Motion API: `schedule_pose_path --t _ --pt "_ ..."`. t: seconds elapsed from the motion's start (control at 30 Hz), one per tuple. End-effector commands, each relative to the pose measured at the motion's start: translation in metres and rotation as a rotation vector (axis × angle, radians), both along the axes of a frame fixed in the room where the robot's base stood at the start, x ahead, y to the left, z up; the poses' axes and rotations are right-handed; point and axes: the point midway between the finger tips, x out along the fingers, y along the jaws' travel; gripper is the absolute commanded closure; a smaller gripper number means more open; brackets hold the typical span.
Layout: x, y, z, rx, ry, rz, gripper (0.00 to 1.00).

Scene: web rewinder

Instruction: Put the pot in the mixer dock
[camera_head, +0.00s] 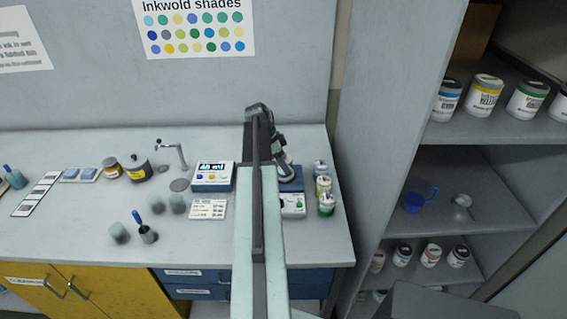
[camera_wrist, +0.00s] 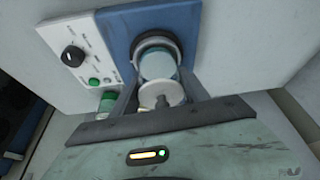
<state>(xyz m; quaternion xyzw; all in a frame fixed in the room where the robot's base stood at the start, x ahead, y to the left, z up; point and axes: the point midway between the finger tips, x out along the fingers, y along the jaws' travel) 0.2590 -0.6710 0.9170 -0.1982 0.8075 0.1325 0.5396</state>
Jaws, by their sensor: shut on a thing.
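The pot (camera_wrist: 158,66) is a small pale cylinder with a teal band, in the upper middle of the wrist view. My gripper (camera_wrist: 162,88) is shut on it, one dark finger on each side. A white disc with a grey knob overlaps the pot's near part. The mixer dock (camera_wrist: 139,44) is a dark ring on a blue base, and the pot overlaps the ring. I cannot tell whether the pot is seated or just above it. In the head view the blue mixer base (camera_head: 294,182) is partly hidden by my arm, and the pot cannot be made out.
The mixer's white control panel (camera_wrist: 77,58) has a black knob and green button. Small jars (camera_head: 325,191) stand close to the mixer's right. A scale (camera_head: 212,176) reading 40 ml stands to its left. A tall shelf unit (camera_head: 365,140) rises right of the counter.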

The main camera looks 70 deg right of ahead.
Motion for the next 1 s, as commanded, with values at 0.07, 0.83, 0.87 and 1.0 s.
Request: schedule_pose_path --t 0.07,0.83,0.87,1.0 --pt "0.0001 0.0001 -0.002 0.0 0.0 0.0 0.89" --pt "0.0012 0.0005 -0.0067 0.0 0.0 0.002 0.08" --pt "0.0013 0.0006 -0.0068 0.0 0.0 0.002 0.0" --pt "0.0014 0.0005 -0.0068 0.0 0.0 0.002 0.0"
